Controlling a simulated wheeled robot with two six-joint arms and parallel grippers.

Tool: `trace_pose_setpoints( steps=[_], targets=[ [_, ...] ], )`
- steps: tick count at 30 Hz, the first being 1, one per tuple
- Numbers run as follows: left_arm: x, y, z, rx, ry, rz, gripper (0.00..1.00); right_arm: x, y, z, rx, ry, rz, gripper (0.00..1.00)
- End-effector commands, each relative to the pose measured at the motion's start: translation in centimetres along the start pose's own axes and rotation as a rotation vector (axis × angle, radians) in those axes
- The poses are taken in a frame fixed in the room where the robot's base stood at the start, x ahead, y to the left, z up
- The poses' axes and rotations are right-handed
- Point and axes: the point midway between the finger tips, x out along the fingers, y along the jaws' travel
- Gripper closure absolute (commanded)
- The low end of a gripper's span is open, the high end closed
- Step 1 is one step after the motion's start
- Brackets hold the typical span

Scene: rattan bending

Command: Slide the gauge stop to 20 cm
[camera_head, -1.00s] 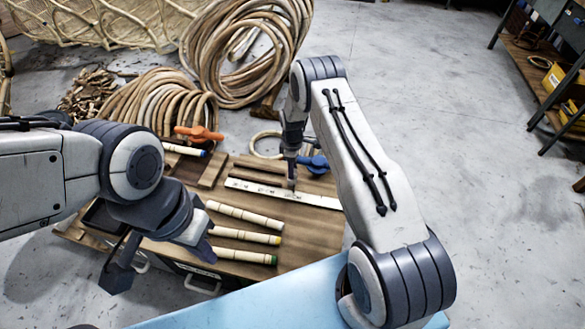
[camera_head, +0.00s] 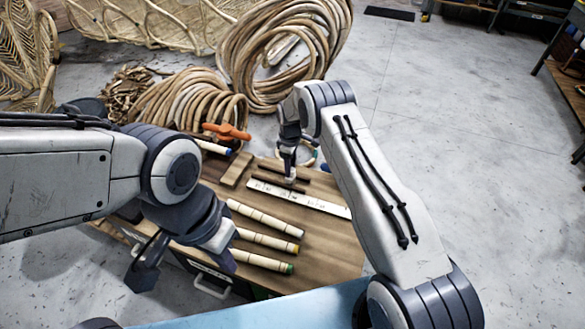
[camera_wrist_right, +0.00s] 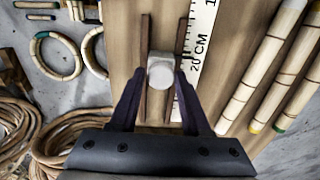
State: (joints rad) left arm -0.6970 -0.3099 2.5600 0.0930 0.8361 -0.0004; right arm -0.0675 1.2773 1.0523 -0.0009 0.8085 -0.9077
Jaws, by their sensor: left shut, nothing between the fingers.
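The gauge stop (camera_wrist_right: 161,70) is a small pale block with a rounded knob. In the right wrist view it sits in a slot between two dark brown rails, beside the white ruler (camera_wrist_right: 196,50). The ruler's "20 CM" print is level with the stop, just to its right. My right gripper (camera_wrist_right: 160,78) has a finger against each side of the stop. In the head view my right gripper (camera_head: 290,177) reaches down beside the ruler (camera_head: 300,198), partly hiding the stop. My left gripper (camera_head: 146,272) is shut and empty at the bench's near left.
Several rattan poles with coloured ends (camera_head: 265,241) lie on the wooden bench (camera_head: 325,255), near the ruler. An orange clamp (camera_head: 227,131) and rattan coils (camera_head: 185,105) are at the back left. Rattan rings (camera_wrist_right: 55,55) show left of the rails.

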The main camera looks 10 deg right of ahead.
Motion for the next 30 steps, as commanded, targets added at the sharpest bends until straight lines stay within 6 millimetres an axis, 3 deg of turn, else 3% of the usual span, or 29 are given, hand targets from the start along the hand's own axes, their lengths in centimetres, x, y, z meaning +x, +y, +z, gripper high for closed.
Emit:
trace_pose_setpoints(
  steps=[13,24,30],
  targets=[
    [-0.2,0.0,0.0,0.0,0.0,0.0,1.0,-0.7,0.0,0.0,-0.001,0.0,-0.001,0.3],
    [-1.5,0.1,-0.1,0.0,0.0,0.0,1.0,-7.5,0.1,0.0,0.0,0.001,0.001,0.3],
    [-1.9,0.1,-0.1,0.0,0.0,0.0,1.0,-9.9,0.1,0.1,0.0,0.0,0.0,0.3]
  ],
)
